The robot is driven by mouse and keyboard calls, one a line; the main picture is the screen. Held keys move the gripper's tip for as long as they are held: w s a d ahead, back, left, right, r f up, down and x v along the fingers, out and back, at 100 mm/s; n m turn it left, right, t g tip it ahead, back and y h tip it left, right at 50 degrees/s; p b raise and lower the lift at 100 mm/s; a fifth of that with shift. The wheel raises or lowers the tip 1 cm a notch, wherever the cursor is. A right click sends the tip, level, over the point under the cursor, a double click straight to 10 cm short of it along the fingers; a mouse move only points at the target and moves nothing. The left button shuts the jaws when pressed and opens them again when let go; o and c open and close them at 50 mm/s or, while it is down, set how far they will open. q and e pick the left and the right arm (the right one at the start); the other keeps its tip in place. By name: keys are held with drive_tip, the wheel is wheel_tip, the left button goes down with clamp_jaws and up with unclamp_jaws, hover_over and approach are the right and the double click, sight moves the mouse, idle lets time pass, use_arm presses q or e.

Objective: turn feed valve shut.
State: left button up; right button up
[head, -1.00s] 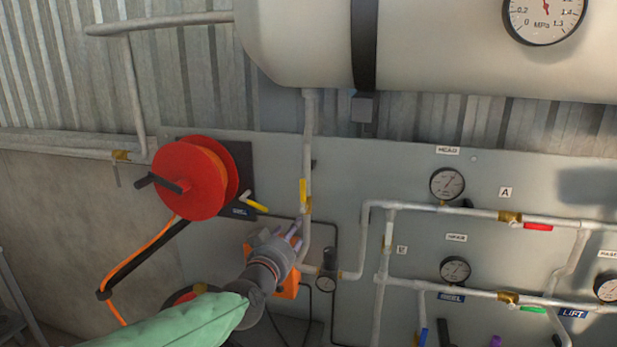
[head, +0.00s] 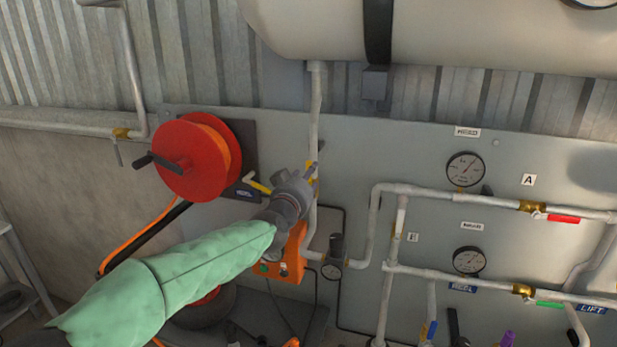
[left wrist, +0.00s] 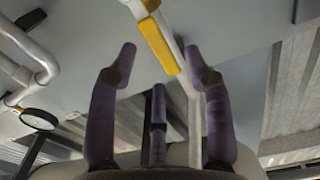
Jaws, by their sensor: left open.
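A yellow valve lever (head: 310,171) sits on the vertical pipe under the tank, mostly hidden behind my left gripper (head: 306,182) in the head view. In the left wrist view the yellow lever (left wrist: 158,46) lies roughly along the pale pipe (left wrist: 180,62), ahead of and between the tips of the outer fingers. My left gripper (left wrist: 162,66) is open with its fingers spread, and nothing is held. I cannot tell whether any finger touches the lever. No label for this valve is readable. My right gripper is not in view.
An orange box (head: 290,255) is below my wrist. Gauges (head: 465,169) and pipes with red and green levers lie right.

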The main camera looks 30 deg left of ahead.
use_arm(q)
drive_tip(key=shift+x, duration=0.85)
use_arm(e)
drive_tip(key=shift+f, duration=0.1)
use_arm(q)
clamp_jaws()
drive_tip(key=shift+a, duration=0.1)
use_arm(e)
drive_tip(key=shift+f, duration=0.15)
